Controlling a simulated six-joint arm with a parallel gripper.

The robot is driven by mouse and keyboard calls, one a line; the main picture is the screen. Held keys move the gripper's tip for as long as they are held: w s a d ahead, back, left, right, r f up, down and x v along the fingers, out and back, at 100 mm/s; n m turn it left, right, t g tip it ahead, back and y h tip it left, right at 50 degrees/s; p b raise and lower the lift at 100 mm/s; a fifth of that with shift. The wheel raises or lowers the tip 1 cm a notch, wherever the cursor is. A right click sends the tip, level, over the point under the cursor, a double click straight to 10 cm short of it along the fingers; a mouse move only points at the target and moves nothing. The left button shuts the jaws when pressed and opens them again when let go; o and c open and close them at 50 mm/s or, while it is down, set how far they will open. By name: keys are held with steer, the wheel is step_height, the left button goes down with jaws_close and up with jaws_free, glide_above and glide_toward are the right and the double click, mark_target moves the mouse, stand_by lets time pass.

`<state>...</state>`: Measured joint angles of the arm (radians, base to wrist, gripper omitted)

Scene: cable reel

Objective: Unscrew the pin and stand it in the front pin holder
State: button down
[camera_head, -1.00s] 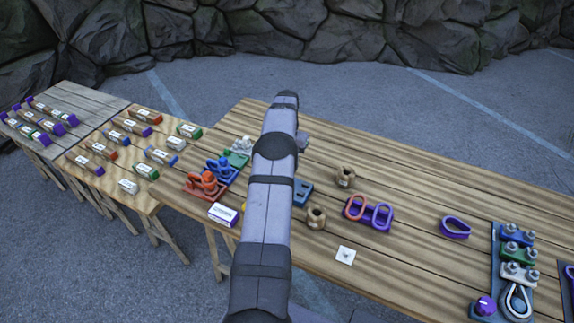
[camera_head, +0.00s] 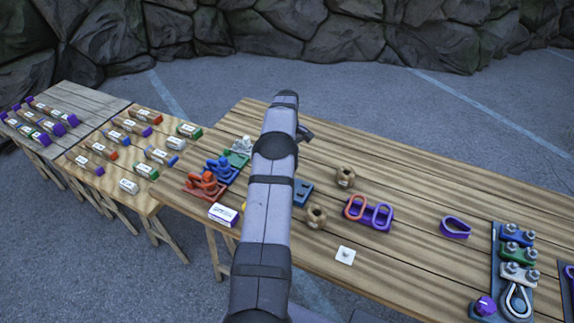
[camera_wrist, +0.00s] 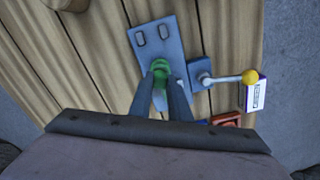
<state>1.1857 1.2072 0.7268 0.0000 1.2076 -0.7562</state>
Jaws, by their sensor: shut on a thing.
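My gripper (camera_wrist: 167,82) points down at a blue-grey plate (camera_wrist: 150,42) with two dark slots at its far end. Its two fingers are shut on a green rounded piece (camera_wrist: 160,66), which seems to be the pin's head. Whether the pin is still threaded is hidden by the fingers. In the head view my arm covers the gripper and the pin; only the right edge of the blue plate (camera_head: 303,191) shows. Two brown round pieces with holes, one at the back (camera_head: 345,177) and one at the front (camera_head: 316,216), may be the pin holders; both look empty.
A lever with a yellow ball (camera_wrist: 250,77) sits beside the plate, near a white-and-purple box (camera_wrist: 257,95). Red (camera_head: 203,186) and blue shackle stands are left of my arm. Bare table lies at the back right.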

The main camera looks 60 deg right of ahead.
steer(key=n, duration=0.5)
steer(key=shift+r, duration=0.2)
stand_by(0.4)
steer(key=shift+m, duration=2.9)
steer(key=shift+r, duration=0.15)
steer(key=shift+r+p, duration=2.05)
steer(key=shift+r, duration=0.8)
